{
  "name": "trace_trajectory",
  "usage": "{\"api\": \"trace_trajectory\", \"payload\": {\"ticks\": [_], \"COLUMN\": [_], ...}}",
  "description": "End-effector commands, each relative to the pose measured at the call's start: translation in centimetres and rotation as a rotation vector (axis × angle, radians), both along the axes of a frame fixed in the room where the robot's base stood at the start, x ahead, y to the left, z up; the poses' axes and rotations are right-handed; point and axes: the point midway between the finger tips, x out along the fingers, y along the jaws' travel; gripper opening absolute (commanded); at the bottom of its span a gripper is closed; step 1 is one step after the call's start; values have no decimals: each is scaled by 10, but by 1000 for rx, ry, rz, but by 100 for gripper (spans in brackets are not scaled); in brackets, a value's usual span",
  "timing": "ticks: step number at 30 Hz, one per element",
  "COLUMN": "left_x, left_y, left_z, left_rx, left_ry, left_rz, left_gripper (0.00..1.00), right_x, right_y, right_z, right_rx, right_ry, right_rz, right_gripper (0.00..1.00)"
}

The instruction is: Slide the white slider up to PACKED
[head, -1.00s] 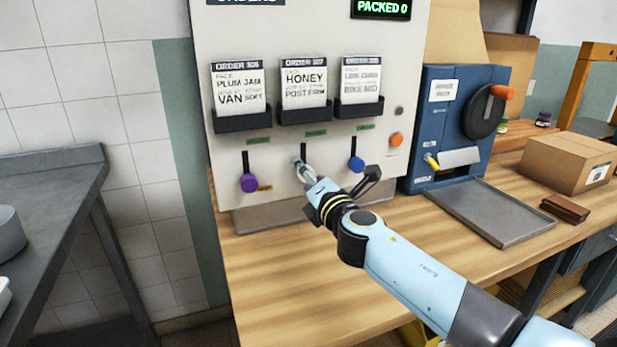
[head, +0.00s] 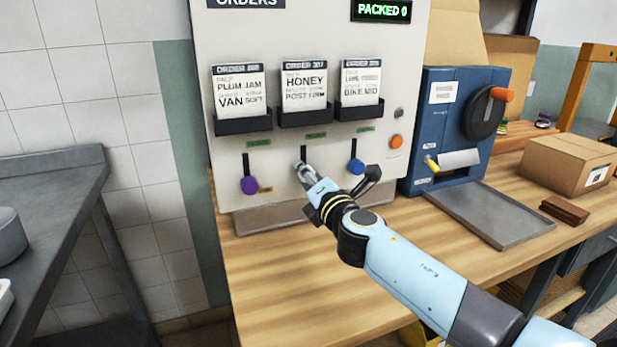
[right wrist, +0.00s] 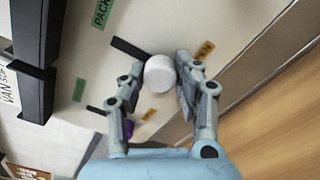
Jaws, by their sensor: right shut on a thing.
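The white slider's round knob (right wrist: 160,74) sits between the fingertips of my right gripper (right wrist: 160,66) in the right wrist view. The gripper is shut on it. In the head view my right gripper (head: 306,172) is at the middle slot of the order panel and mostly hides the knob. The knob is at the slot's lower end, near an orange label (right wrist: 204,50). The bare dark slot (head: 303,152) runs up from it toward a green PACKED label (head: 316,135). My left gripper is not in view.
A purple slider (head: 249,185) is left of the white one and a blue slider (head: 356,166) right of it, both low. Card holders (head: 305,117) jut out above. A blue machine (head: 452,130) and grey tray (head: 490,213) stand right. The display (head: 381,10) reads PACKED 0.

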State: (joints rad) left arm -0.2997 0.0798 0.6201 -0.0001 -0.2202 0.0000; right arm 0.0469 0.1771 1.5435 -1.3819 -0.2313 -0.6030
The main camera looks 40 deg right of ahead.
Motion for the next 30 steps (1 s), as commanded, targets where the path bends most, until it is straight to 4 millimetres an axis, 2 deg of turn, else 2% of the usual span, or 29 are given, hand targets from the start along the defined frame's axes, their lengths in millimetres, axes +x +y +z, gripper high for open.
{"api": "trace_trajectory", "payload": {"ticks": [1,7,10,18,19,24,30], "left_x": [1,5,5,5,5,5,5], "left_y": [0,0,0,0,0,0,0], "left_z": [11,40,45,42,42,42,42], "left_rx": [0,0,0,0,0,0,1], "left_ry": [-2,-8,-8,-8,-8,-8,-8], "left_rz": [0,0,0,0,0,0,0], "left_gripper": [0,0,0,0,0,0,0], "right_x": [1,1,1,1,1,1,1], "right_y": [0,0,0,0,0,0,0], "right_z": [13,47,53,52,52,51,50], "right_rx": [-1,2,0,-1,-1,-1,0], "right_ry": [-4,-6,-5,-8,-9,-7,-5], "right_rz": [0,0,0,1,0,0,1], "right_gripper": [0,0,0,0,34,55,55]}}
